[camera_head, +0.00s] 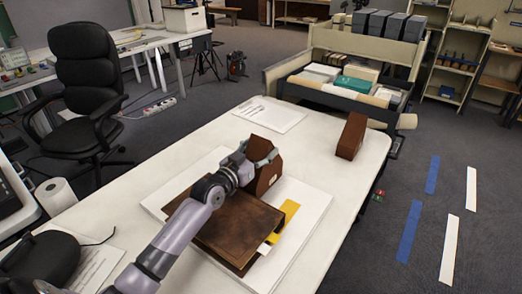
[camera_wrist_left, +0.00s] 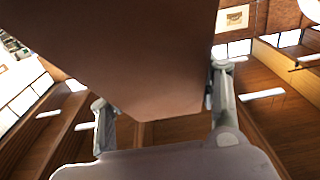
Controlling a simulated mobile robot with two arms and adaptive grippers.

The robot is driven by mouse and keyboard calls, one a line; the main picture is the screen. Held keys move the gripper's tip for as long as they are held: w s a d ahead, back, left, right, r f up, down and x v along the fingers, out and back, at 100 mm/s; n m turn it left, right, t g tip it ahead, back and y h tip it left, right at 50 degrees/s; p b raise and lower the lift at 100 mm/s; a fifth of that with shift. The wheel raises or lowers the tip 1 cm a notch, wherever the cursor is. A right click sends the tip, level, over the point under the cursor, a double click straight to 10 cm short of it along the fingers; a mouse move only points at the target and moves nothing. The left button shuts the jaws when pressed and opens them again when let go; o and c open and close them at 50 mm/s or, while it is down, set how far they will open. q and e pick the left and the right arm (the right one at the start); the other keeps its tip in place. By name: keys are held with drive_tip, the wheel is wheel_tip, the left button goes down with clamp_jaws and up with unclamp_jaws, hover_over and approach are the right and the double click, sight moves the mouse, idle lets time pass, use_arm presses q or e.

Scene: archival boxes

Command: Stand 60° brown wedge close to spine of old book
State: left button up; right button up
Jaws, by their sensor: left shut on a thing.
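The old book (camera_head: 232,226), with a worn brown cover, lies flat on a white board (camera_head: 310,212) on the table. My left gripper (camera_head: 262,155) is shut on a brown wedge (camera_head: 267,176) with slanted faces, just beyond the far side of the book. In the left wrist view the wedge (camera_wrist_left: 125,50) fills the upper middle between the two fingers (camera_wrist_left: 163,105). My forearm hides part of the book. I cannot tell whether the wedge touches the book or the board. My right gripper is not in view.
Another brown block (camera_head: 351,136) stands near the table's far right corner. White papers (camera_head: 270,114) lie at the far edge. Yellow and white strips (camera_head: 284,218) stick out at the book's right side. A cart with boxes (camera_head: 340,92) is behind the table. The right table strip is clear.

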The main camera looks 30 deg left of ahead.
use_arm(q)
drive_tip(key=shift+f, duration=0.6)
drive_tip(key=o, duration=0.8)
drive_tip(key=shift+s+d+f, duration=0.1)
drive_tip(key=o, duration=0.5)
drive_tip(key=shift+d+f, duration=0.1)
drive_tip(key=shift+f, duration=0.1)
drive_tip(key=shift+c, duration=0.2)
drive_tip(key=shift+r, duration=0.2)
drive_tip(key=s, duration=0.3)
drive_tip(key=s+a, duration=0.1)
drive_tip(key=s, duration=0.2)
drive_tip(key=s+r, duration=0.1)
drive_tip(key=s, duration=0.3)
drive_tip(key=shift+a+r+p, duration=0.1)
drive_tip(key=shift+a+p, duration=0.2)
drive_tip(key=shift+a, duration=0.1)
drive_tip(key=shift+s+a+r, duration=0.15)
drive_tip(key=shift+s+r, duration=0.05)
drive_tip(key=shift+s, duration=0.6)
